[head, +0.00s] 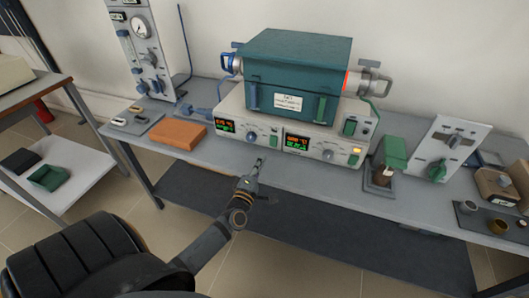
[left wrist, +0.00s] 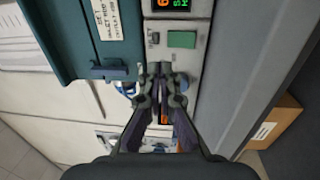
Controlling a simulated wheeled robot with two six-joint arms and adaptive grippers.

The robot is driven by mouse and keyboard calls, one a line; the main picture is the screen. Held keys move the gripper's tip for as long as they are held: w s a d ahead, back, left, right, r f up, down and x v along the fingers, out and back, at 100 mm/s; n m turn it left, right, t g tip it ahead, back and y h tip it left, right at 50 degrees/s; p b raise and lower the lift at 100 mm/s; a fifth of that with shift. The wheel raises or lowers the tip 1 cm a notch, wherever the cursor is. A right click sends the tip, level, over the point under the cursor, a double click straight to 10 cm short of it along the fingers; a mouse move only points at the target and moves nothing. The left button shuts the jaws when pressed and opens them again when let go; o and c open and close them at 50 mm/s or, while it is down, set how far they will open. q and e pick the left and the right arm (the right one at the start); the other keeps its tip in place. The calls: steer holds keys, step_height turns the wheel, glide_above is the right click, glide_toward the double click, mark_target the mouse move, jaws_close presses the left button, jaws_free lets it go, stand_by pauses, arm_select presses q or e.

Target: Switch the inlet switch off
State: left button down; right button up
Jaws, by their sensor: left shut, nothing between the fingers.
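The teal furnace (head: 298,75) stands on a pale base with two control panels. The left panel (head: 235,136) has a lit display and a knob (head: 251,136); the right panel has a display (head: 297,142), a knob (head: 327,155) and an amber lamp (head: 357,151). My left gripper (head: 258,164) is shut and empty, low in front of the panels. In the left wrist view its fingertips (left wrist: 160,68) are over a panel strip, just below a green rocker (left wrist: 182,39); the fingers hide part of the panel.
An orange brick (head: 178,134) lies left of the furnace. A gauge panel (head: 138,40) stands behind it. To the right are a green-topped device (head: 394,152) and a white panel with knobs (head: 452,145). The table's front strip is fairly clear.

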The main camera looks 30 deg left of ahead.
arm_select(q)
steer(key=s, duration=0.3)
steer(key=shift+d+r, duration=0.3)
steer(key=shift+r, duration=0.05)
arm_select(e)
steer(key=shift+d+r, duration=0.1)
steer(key=shift+r, duration=0.05)
